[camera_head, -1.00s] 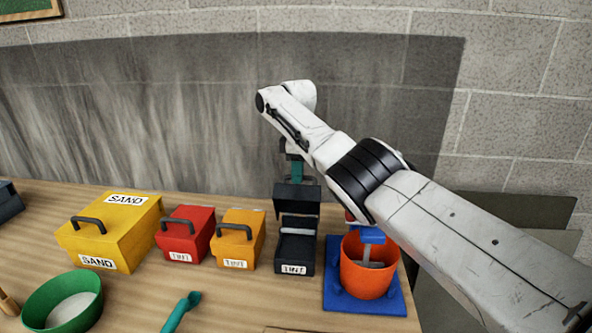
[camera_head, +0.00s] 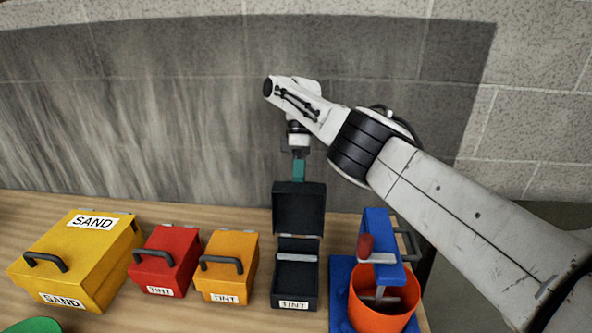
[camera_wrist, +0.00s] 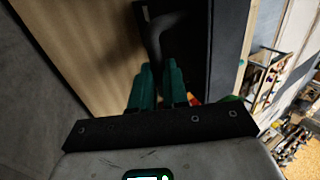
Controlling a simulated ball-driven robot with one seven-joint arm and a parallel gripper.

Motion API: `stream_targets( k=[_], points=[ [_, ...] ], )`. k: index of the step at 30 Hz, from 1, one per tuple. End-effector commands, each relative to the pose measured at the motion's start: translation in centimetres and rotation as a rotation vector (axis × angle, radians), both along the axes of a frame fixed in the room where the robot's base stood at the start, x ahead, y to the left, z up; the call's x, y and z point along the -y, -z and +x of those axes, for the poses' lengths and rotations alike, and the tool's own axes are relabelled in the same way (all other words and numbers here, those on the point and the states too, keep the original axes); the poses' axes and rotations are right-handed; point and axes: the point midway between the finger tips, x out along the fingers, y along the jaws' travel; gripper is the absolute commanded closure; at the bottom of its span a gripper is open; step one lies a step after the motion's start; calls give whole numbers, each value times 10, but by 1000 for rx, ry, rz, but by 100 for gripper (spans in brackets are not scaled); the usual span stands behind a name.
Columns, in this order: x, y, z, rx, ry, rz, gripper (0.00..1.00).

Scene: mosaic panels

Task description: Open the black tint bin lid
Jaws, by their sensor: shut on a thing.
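The black tint bin (camera_head: 294,290) stands on the table with a white label on its front. Its lid (camera_head: 298,210) stands up at the back, so the bin's inside and a light bar across it show. My gripper (camera_head: 299,172) is behind the top of the raised lid, its teal fingers partly hidden by it. In the wrist view, the teal fingers of my gripper (camera_wrist: 158,82) are close together on the dark curved lid handle (camera_wrist: 157,38). The handle is hidden in the head view.
Left of the bin stand a closed orange tint bin (camera_head: 228,266), a closed red tint bin (camera_head: 166,260) and a yellow sand bin (camera_head: 80,258). At the right, an orange bucket (camera_head: 372,312) sits under a blue stand (camera_head: 376,226). A wall rises behind the table.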

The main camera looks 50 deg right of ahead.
Motion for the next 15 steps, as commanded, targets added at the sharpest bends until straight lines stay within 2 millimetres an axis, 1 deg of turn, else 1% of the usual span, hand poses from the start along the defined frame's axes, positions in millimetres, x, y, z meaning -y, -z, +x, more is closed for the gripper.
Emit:
stream_targets(
  k=[1,12,13,15],
  points=[
    [0,9,-5,-16,2,9,100],
    [0,9,-5,-18,2,11,100],
    [0,9,-5,-18,2,11,85],
    [-1,9,-5,-18,1,11,78]
  ],
)
